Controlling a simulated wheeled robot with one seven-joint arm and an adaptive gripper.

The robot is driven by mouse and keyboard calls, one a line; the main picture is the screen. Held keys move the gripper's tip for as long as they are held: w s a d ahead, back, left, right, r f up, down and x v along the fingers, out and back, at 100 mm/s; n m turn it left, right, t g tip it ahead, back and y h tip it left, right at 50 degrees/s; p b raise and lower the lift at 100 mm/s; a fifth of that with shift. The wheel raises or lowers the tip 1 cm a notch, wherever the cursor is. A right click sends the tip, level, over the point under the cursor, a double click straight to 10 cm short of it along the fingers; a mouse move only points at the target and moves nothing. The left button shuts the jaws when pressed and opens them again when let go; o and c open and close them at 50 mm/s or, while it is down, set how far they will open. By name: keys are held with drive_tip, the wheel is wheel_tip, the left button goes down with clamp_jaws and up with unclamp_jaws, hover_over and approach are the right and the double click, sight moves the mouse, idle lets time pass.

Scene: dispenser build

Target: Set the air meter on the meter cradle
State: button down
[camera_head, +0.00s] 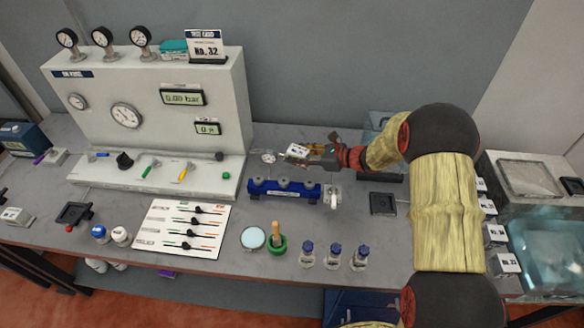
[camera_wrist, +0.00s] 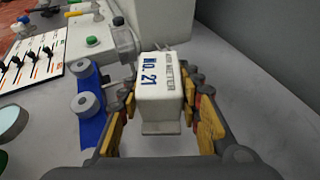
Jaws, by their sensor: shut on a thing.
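A white box-shaped meter marked "No. 21" (camera_wrist: 160,82) is between the fingers of my gripper (camera_wrist: 160,100). In the head view the meter (camera_head: 297,151) is at the tip of my gripper (camera_head: 312,154), behind the blue valve rack. The fingers press on both its sides. A dark square holder (camera_head: 383,203) lies on the table to the right of the rack. A similar dark holder (camera_head: 75,214) lies at the left, beside a red button. I cannot tell which of them is the meter cradle.
The blue rack (camera_head: 284,190) stands just in front of my gripper. The grey test panel (camera_head: 150,110) is at the left. A water tank (camera_head: 550,255) is at the right.

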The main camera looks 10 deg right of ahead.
sight(298, 174)
drive_tip(key=shift+f+b, duration=0.5)
drive_tip(key=shift+f, duration=2.5)
drive_tip(key=shift+f, duration=0.15)
drive_tip(key=c, duration=1.3)
unclamp_jaws()
drive_tip(key=shift+o, duration=0.3)
